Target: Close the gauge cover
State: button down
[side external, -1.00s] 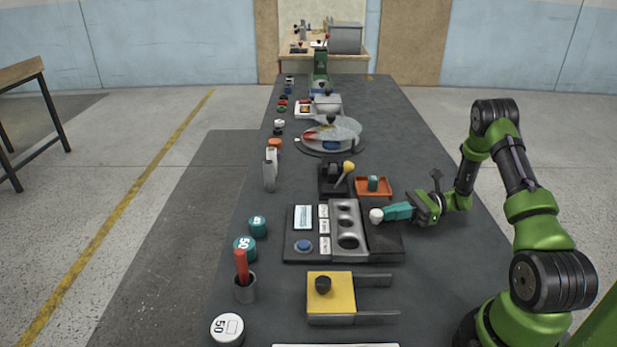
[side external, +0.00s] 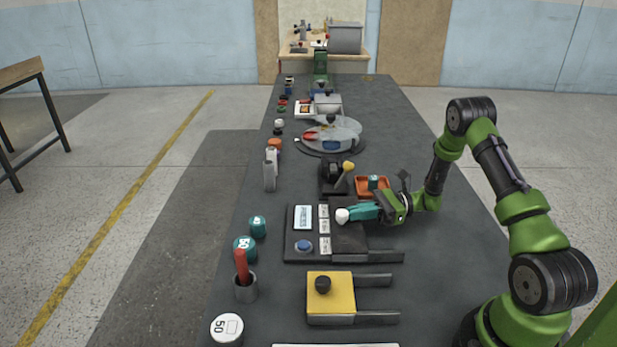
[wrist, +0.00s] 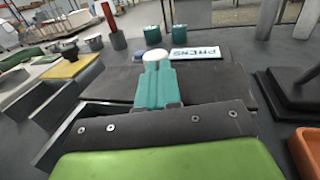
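The gauge panel (side external: 293,252) is a dark plate on the table with a pale label, a blue button and small white labels. Its dark sliding cover (side external: 348,242) now lies over the round gauge openings, which are hidden. A white round knob (side external: 342,215) stands on the cover; it also shows in the wrist view (wrist: 155,55). My gripper (side external: 352,214) has teal fingers, pressed together in the wrist view (wrist: 156,70). Their tips are against or very close to the right side of the knob, which sits beyond them and not visibly between them.
A yellow block with a black knob (side external: 330,294) on grey rails stands in front of the panel. An orange tray (side external: 373,190) and a black lever box (side external: 333,178) stand behind it. Teal cylinders (side external: 245,249) and a red-handled holder (side external: 246,290) line the left edge.

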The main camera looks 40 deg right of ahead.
jog(key=v, duration=1.6)
jog(key=shift+d, duration=0.25)
jog(key=shift+s+r, duration=0.1)
jog(key=shift+r, duration=0.1)
jog(key=a+r+n+g+h, duration=0.8)
jog(key=a+r+n, duration=0.4)
jog(key=a, duration=0.4)
jog(key=s+a+r+n+t+h, duration=0.5)
jog(key=s+a+r+n, duration=0.3)
jog(key=a, duration=0.3)
jog(key=shift+s+r+t, duration=0.35)
jog(key=shift+r+t, duration=0.15)
jog(key=shift+r, duration=0.2)
